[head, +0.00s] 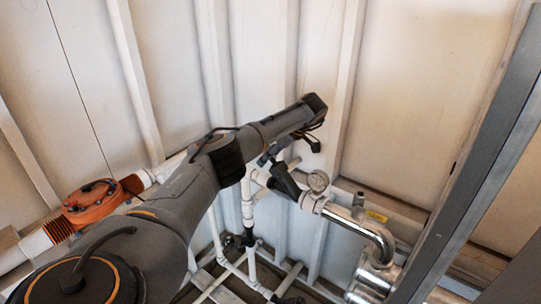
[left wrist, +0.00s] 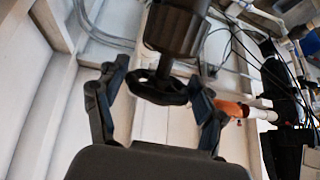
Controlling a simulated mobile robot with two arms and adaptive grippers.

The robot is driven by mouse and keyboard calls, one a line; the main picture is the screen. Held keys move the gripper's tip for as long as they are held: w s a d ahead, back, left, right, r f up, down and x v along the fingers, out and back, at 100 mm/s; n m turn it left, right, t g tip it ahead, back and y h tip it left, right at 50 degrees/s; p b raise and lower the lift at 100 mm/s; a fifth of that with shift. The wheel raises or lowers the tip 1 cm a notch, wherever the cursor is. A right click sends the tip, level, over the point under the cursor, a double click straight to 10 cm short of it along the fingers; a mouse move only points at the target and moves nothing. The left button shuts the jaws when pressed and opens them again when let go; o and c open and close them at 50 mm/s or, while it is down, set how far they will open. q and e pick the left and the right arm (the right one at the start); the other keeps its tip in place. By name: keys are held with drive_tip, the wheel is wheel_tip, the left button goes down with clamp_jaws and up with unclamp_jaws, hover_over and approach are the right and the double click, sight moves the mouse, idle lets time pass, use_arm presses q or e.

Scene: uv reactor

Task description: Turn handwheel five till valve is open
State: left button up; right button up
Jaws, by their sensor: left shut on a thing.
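Handwheel five appears to be the dark round wheel (left wrist: 157,88) below a black cylindrical valve body (left wrist: 176,28) in the left wrist view. My left gripper (left wrist: 158,92) has one finger on each side of the wheel and is shut on its rim. In the head view my left arm reaches up to the right, and the gripper is near the white pipework, partly hidden by the arm. A black valve part (head: 284,180) shows just below it on the pipe. The wheel cannot be made out clearly there. My right gripper is not in view.
A shiny metal pipe (head: 368,228) bends down to the right. An orange flanged fitting (head: 95,202) is at left. A grey steel beam (head: 470,170) crosses the right side, and a ribbed wall stands behind.

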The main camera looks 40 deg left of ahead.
use_arm(q)
drive_tip(key=shift+s+f, duration=0.15)
drive_tip(key=shift+f, duration=0.2)
drive_tip(key=o, duration=0.8)
drive_tip(key=shift+c, duration=0.2)
drive_tip(key=shift+o, duration=0.2)
drive_tip(key=shift+a, duration=0.1)
drive_tip(key=v, duration=1.2)
drive_tip(key=shift+w, duration=0.3)
